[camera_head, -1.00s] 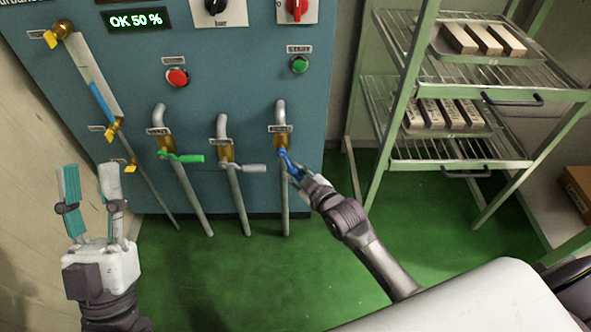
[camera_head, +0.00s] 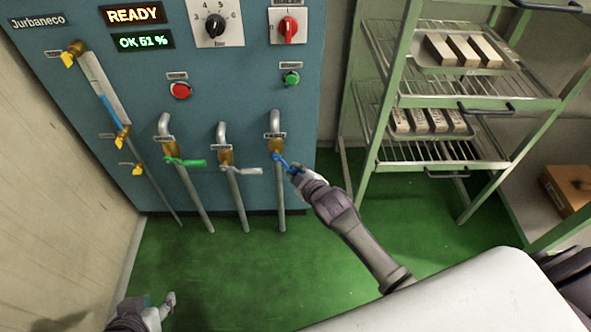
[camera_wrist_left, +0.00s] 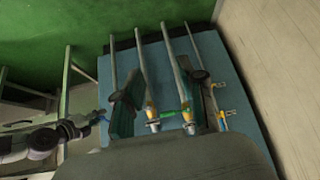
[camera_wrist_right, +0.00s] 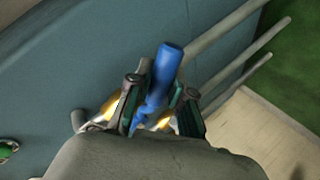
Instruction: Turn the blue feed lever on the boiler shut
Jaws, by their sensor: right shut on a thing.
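The blue feed lever (camera_head: 281,160) sits on a brass valve (camera_head: 276,145) on the rightmost pipe of the boiler (camera_head: 120,90). It points right and slightly down. My right gripper (camera_head: 296,170) is shut on its outer end. In the right wrist view the blue lever (camera_wrist_right: 167,66) lies between the fingers of my right gripper (camera_wrist_right: 160,105) and sticks out past them. My left gripper (camera_head: 160,306) is low at the left, partly cut off by the frame edge. In the left wrist view the fingers of my left gripper (camera_wrist_left: 160,104) are apart and empty.
Left of the blue lever are a grey lever (camera_head: 247,170) and a green lever (camera_head: 188,162), both pointing right. Yellow taps (camera_head: 122,132) run down a gauge at the left. A display (camera_head: 145,40) reads OK 51 %. A green rack (camera_head: 385,130) stands at the right.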

